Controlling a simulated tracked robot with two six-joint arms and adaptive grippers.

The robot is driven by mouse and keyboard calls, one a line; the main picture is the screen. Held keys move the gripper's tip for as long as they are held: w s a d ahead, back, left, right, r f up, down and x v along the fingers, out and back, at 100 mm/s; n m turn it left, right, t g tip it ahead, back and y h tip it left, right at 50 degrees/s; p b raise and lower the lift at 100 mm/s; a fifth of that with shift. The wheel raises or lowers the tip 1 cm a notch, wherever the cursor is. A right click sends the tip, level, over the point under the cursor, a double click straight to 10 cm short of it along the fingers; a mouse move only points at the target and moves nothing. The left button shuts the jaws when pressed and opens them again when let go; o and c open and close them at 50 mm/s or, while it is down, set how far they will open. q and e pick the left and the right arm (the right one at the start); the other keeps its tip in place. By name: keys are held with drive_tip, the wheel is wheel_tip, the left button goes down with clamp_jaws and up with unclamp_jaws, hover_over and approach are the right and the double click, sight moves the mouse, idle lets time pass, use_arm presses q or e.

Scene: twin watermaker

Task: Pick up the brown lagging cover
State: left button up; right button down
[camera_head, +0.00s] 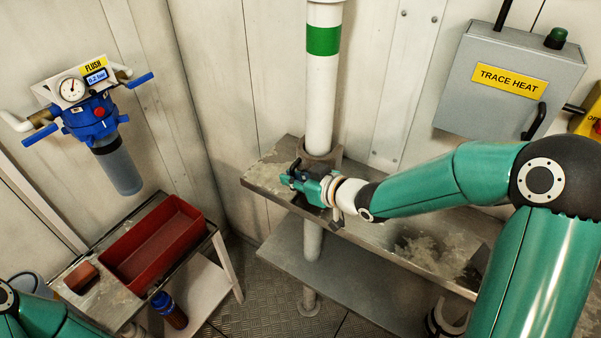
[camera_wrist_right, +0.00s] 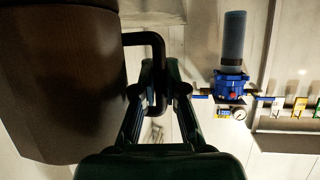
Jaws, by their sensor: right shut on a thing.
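The brown lagging cover (camera_wrist_right: 65,85) fills the left of the right wrist view as a large, dark brown curved body. A black bent handle (camera_wrist_right: 148,40) stands out from its side. My right gripper (camera_wrist_right: 158,98) is shut on this handle. In the head view my right gripper (camera_head: 293,176) is at the shelf beside the foot of the white pipe (camera_head: 319,115). A brown piece of the cover (camera_head: 328,154) shows there against the pipe; I cannot tell whether it is clear of it. Only part of my left arm shows at the lower left; its gripper is out of view.
The metal shelf (camera_head: 262,178) runs to the right under my right arm, with a pale patch on it. The grey trace heat box (camera_head: 500,85) hangs above.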

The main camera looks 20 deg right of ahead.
sight(292, 167)
drive_tip(key=shift+r, duration=0.2)
drive_tip(key=shift+r, duration=0.55)
wheel_tip(292, 167, up, 2)
drive_tip(key=shift+r, duration=0.1)
drive_tip(key=s+a+b, duration=0.4)
drive_tip(key=s+a, duration=0.7)
drive_tip(key=a, duration=0.3)
drive_tip(key=shift+a, duration=0.15)
drive_tip(key=shift+r, duration=0.3)
drive_tip(key=shift+s+a, duration=0.1)
